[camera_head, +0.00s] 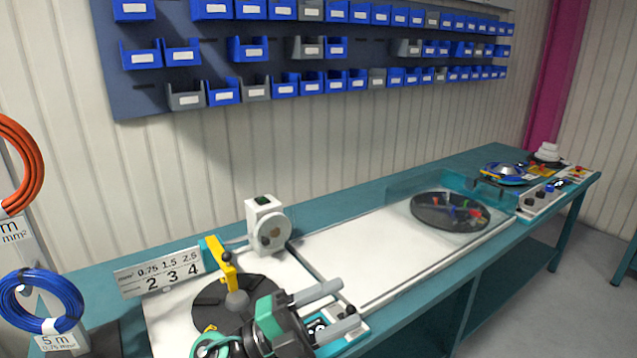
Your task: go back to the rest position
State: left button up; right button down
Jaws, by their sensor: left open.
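My left gripper (347,303) comes in at the bottom middle, with two grey fingers spread apart and nothing between them. It is over the front edge of the bench, beside a black round turntable (212,305) with a yellow arm (221,264) and a grey hub. My gripper body hides part of the turntable and a small control panel (354,318). My right gripper is not in view.
A teal workbench (345,207) runs to the back right. It bears a white machine (267,226), a number sign (160,272) and a second black disc (450,212). Blue bins (248,48) hang on the wall. Orange (22,165) and blue (40,300) cable coils are at left.

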pick_arm(q)
jog(key=w+a+f+n+t+y, duration=0.1)
jog(key=w+a+n+t+y, duration=0.1)
jog(key=a+n+t+y, duration=0.5)
jog(key=w+a+f+n+t+y, duration=0.2)
jog(key=w+a+n+t+y, duration=0.15)
jog(key=n+t, duration=0.7)
jog(key=s+a+f+n+g+y, duration=0.4)
jog(key=a+f+n+g+y, duration=0.3)
jog(key=a+f+n+y, duration=0.6)
jog(key=s+a+f+g+h, duration=0.2)
jog(key=s+f+g, duration=1)
jog(key=s+f, duration=0.8)
notch_tip(320, 180, down, 25)
jog(key=s+p, duration=0.2)
jog(key=s+a+f+m+g+p, duration=0.1)
jog(key=s+a+f+g, duration=0.1)
jog(key=s+f, duration=1.7)
jog(key=shift+s+a+f, duration=0.3)
jog(key=shift+s+a, duration=0.05)
jog(key=shift+a, duration=0.2)
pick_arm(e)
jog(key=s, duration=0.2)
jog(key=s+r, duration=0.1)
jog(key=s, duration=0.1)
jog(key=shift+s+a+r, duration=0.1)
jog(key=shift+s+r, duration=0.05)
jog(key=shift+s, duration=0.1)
